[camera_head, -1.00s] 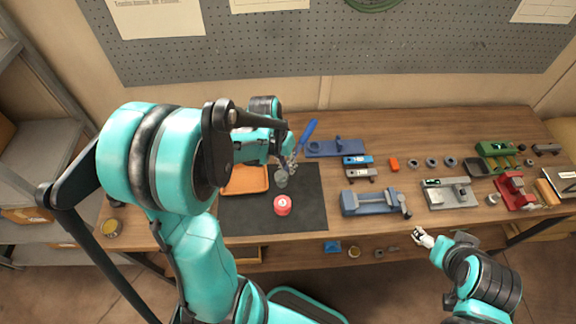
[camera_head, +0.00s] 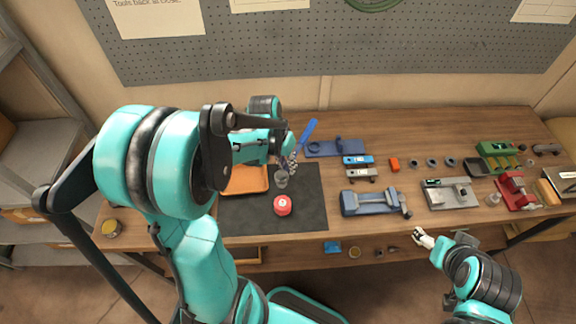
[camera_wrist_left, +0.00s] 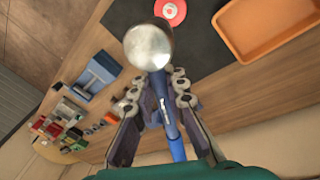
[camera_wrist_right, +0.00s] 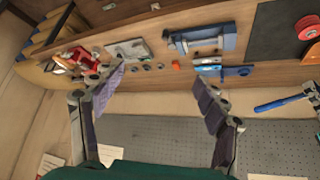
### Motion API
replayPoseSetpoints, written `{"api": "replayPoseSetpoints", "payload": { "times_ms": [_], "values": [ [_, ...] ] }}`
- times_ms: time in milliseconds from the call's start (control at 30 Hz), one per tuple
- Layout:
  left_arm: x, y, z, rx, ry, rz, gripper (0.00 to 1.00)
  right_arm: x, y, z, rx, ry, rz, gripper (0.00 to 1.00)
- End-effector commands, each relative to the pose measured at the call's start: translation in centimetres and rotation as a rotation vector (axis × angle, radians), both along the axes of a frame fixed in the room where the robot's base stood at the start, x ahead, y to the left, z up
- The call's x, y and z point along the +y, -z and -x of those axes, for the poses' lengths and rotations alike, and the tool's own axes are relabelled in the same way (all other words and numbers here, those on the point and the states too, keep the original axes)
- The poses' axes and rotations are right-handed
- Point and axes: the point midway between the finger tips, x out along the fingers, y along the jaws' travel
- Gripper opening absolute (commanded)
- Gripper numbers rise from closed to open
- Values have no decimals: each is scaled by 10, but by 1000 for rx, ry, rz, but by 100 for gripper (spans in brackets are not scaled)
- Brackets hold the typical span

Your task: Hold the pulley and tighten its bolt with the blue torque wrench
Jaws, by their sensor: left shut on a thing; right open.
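My left gripper (camera_head: 289,162) is shut on a blue-handled tool (camera_head: 308,130), which looks like the torque wrench. It is held tilted above the black mat, handle up and right. In the left wrist view the blue handle (camera_wrist_left: 172,130) runs between the fingers, and a shiny silver round part (camera_wrist_left: 148,45) is at its far end. A red round piece with a pale centre (camera_head: 282,205) lies on the mat; I cannot tell if it is the pulley. My right gripper (camera_head: 424,238) is at the bench's front edge, open and empty in its wrist view (camera_wrist_right: 160,95). No bolt can be made out.
An orange tray (camera_head: 244,192) lies on the left of the black mat (camera_head: 308,212). A blue holder (camera_head: 345,150), a blue vise-like fixture (camera_head: 368,204), a grey fixture (camera_head: 452,196) and a red one (camera_head: 512,192) stand right of it. A grey pegboard (camera_head: 330,50) rises behind.

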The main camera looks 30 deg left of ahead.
Motion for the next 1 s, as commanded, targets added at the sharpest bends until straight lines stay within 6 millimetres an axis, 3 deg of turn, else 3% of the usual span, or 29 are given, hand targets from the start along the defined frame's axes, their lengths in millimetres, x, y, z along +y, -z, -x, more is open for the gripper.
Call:
{"api": "replayPoseSetpoints", "payload": {
  "times_ms": [167,367,667,1000],
  "values": [
    [0,0,0,0,0,0,0,3,-1,-2,7,6,-14,82],
    [0,0,0,0,0,0,0,24,-4,-22,69,59,-132,82],
    [0,0,0,0,0,0,0,86,2,-70,267,201,-413,82],
    [0,0,0,0,0,0,0,166,34,-119,552,356,-665,82]
  ]
}}
